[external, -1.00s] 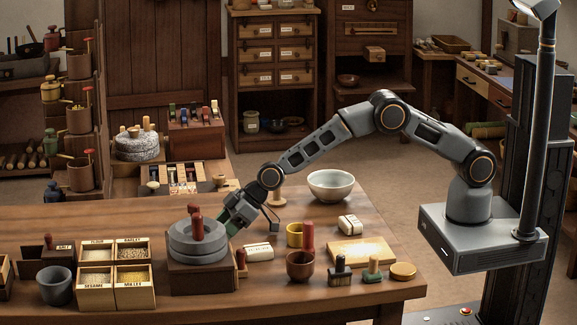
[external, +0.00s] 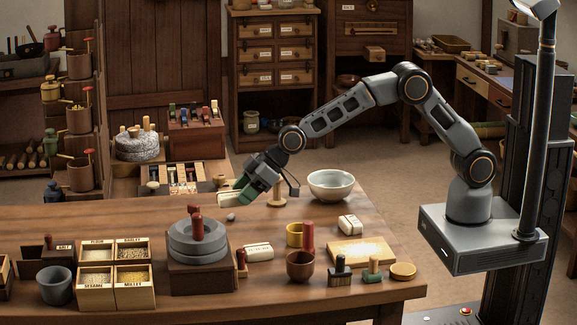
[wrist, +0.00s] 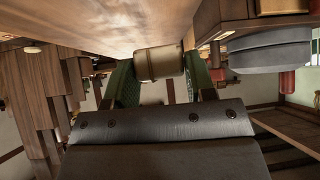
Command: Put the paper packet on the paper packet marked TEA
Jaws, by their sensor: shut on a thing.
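My gripper (external: 238,196) is raised above the table behind the stone quern, its green fingers shut on a pale paper packet (external: 228,200). In the wrist view this held packet (wrist: 158,63) sits between the two green fingers. A white paper packet with dark lettering (external: 258,252) lies on the table just right of the quern. Another white packet (external: 350,225) lies further right, beyond the yellow cup. The lettering on both is too small to read, so I cannot tell which is marked TEA. My gripper is apart from both.
The quern (external: 198,250) stands on a wooden base left of the lettered packet. A small grey ball (external: 231,217) is below the held packet. A pale bowl (external: 330,188), yellow cup (external: 294,235), brown cup (external: 300,267) and red-handled tool (external: 308,238) crowd the right side. The table's back left is clear.

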